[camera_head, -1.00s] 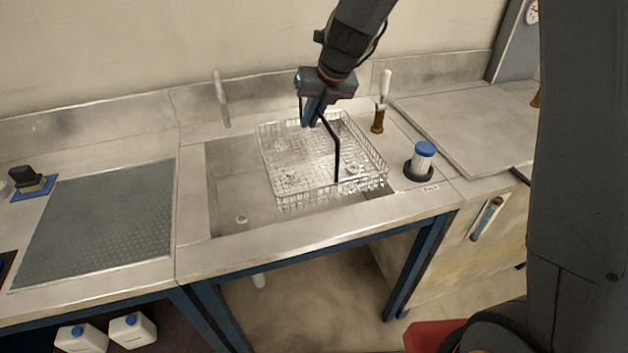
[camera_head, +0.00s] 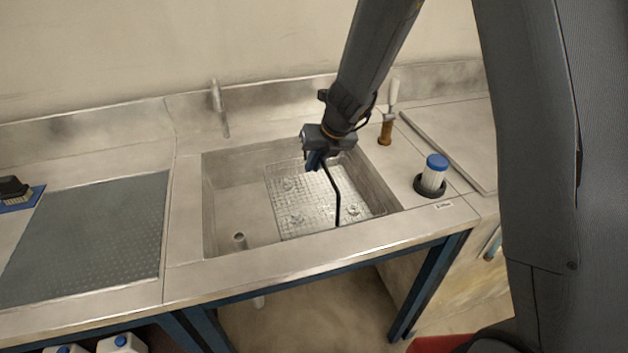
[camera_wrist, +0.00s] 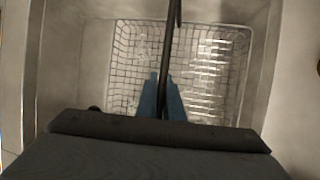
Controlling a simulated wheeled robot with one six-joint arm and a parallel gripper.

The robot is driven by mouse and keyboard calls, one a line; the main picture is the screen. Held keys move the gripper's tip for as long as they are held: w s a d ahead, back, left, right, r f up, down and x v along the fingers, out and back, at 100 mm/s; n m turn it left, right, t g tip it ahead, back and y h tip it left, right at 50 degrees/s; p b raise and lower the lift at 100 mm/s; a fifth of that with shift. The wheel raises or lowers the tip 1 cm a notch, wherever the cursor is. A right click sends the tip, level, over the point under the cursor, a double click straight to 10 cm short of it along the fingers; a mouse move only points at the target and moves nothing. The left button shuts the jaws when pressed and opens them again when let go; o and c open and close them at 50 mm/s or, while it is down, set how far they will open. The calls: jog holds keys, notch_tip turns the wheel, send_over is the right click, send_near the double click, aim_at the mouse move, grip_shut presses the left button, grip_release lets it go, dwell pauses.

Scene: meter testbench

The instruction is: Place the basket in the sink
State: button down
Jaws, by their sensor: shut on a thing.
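The wire basket (camera_head: 285,205) is inside the right half of the sink (camera_head: 228,180), below the rim. It looks roughly level, and a few small clear items show in it. A black handle (camera_head: 335,190) arches over the basket. My gripper (camera_head: 314,165) is above the basket, shut on the handle. In the wrist view, my blue fingers (camera_wrist: 162,98) close around the dark handle (camera_wrist: 170,45), with the basket mesh (camera_wrist: 125,60) beneath and the sink walls around it. I cannot tell whether the basket bottom touches the sink floor.
A faucet (camera_head: 219,108) stands behind the sink. A blue-capped container (camera_head: 434,173) and a brown-based brush (camera_head: 386,130) stand to the right. A textured mat (camera_head: 90,235) lies to the left. The left part of the sink is free, with a drain post (camera_head: 239,240).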

jog(key=shift+f+b, duration=1.05)
jog(key=shift+f, duration=1.3)
jog(key=c, duration=1.9)
grip_release()
jog(key=p+v, duration=0.3)
jog(key=v, duration=0.9)
jog(key=s+d+r+n+g+h, duration=0.1)
jog(key=s+d+n, duration=0.6)
jog(key=n, duration=0.9)
jog(key=s+d+r+n+g+h, duration=0.1)
jog(key=s+d+n+h, duration=0.1)
jog(key=s+d+n, duration=0.5)
jog(key=shift+s+d+r+n, duration=0.4)
jog(key=shift+s+n, duration=2.8)
jog(key=shift+n, duration=1.9)
